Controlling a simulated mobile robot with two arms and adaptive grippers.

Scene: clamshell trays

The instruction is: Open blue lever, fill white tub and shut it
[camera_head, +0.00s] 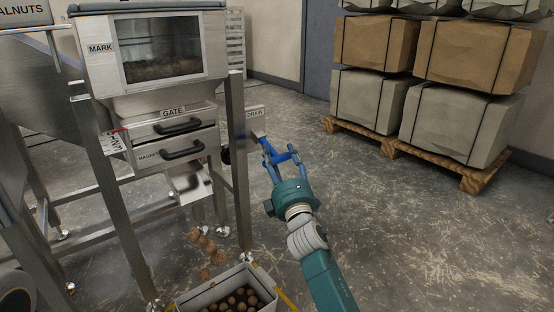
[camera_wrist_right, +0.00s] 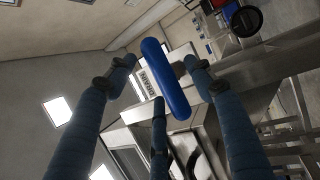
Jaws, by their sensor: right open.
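The blue lever (camera_wrist_right: 165,80) is a rounded bar between the spread fingers of my right gripper in the right wrist view, with the DRAIN label behind it. In the head view my right gripper (camera_head: 276,150) is open beside the steel hopper's right leg, at the DRAIN sign. Its blue fingers and the lever are hard to tell apart there; contact is unclear. The white tub (camera_head: 212,284) stands on the floor at the bottom edge, partly cut off, with walnuts (camera_head: 237,301) inside. Several walnuts (camera_head: 209,245) are in the air between the chute (camera_head: 188,184) and tub. My left gripper is out of view.
The steel hopper (camera_head: 160,95) has a window and two black-handled drawers, GATE (camera_head: 175,127) and a magnet one below. Its legs stand close to my right arm. Strapped boxes (camera_head: 446,120) stand on pallets at the right. The floor at right front is clear.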

